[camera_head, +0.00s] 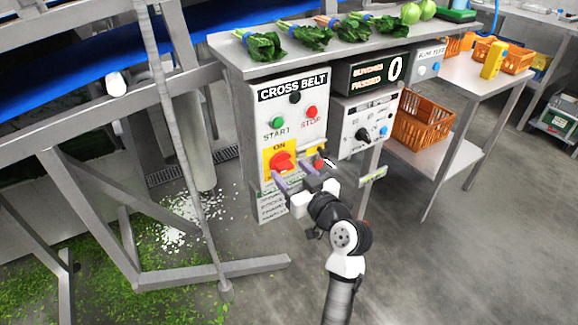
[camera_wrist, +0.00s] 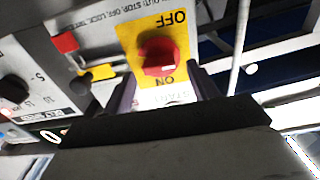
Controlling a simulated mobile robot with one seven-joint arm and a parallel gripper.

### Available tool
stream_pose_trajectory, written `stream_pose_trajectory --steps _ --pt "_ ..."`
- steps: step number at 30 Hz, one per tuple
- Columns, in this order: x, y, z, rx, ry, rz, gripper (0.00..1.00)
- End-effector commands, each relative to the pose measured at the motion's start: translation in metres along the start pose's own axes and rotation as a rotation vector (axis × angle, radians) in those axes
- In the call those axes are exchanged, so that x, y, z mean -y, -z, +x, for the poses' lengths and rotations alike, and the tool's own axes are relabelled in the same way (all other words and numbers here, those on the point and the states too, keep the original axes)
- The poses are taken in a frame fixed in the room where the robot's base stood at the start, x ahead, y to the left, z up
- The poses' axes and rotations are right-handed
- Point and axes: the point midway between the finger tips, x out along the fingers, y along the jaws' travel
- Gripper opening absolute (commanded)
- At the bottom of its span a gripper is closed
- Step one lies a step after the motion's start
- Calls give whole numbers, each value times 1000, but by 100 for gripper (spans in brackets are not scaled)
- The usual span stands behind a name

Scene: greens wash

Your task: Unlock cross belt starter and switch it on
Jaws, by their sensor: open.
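The cross belt starter (camera_head: 304,135) is a white panel with a green START button (camera_head: 277,122), a red STOP button (camera_head: 311,111) and a black round fitting (camera_head: 295,97). Below them a red rotary switch (camera_head: 282,161) sits on a yellow plate; in the wrist view the red switch (camera_wrist: 157,57) shows between the OFF and ON markings. My gripper (camera_head: 303,170) is open just in front of the panel's lower part, its fingers (camera_wrist: 164,88) spread below the switch in the wrist view. No lock is clearly visible on the switch. Which marking it points to is unclear.
Right of the switch are a black round piece (camera_wrist: 82,83) and a small red block (camera_wrist: 65,42), unclear in kind. A counter box (camera_head: 372,73) and a dial box (camera_head: 365,125) stand to the right. Greens (camera_head: 310,36) lie on the shelf above. A metal frame (camera_head: 140,195) is left.

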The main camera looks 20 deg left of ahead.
Motion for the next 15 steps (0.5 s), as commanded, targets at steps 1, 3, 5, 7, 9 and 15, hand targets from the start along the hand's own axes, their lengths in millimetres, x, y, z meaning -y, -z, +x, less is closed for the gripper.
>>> stream_pose_trajectory --steps 1,3,5,7,9,15 --pt "1 1 7 0 2 1 59" --pt "0 1 12 0 1 0 59" --pt "0 0 15 0 0 0 59" --pt "0 0 17 0 0 0 59" --pt "0 0 18 0 0 0 59" --pt "0 0 18 0 -1 0 56"
